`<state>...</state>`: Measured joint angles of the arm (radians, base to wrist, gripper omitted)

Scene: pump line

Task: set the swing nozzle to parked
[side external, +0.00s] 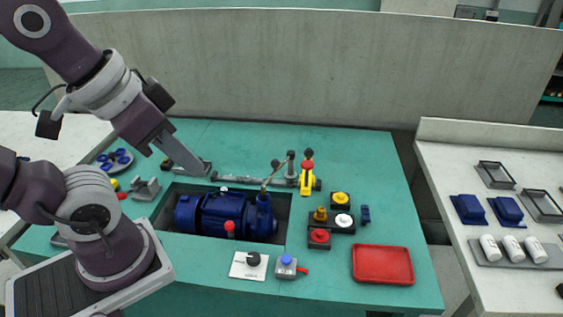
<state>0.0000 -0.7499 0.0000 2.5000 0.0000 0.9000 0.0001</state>
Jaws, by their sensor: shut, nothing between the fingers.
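The swing nozzle (275,172) appears to be the thin brass-coloured arm by a dark grey post at the back of the pump. It slants down to the left, and its lower end is over or near the right end of the blue pump (225,213). Whether it touches the pump I cannot tell. No parked mark is readable. My gripper (203,172) is shut and empty. It points down to the right, left of the nozzle and near the back edge of the pump recess, with a clear gap to the nozzle.
A yellow valve body with a red top (306,178) stands right of the nozzle, with a grey pipe (250,180) along the back. Coloured knobs (341,199), a red tray (383,264), a dial plate (249,265) and a blue-button box (287,266) occupy the front right. The bench's back right is clear.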

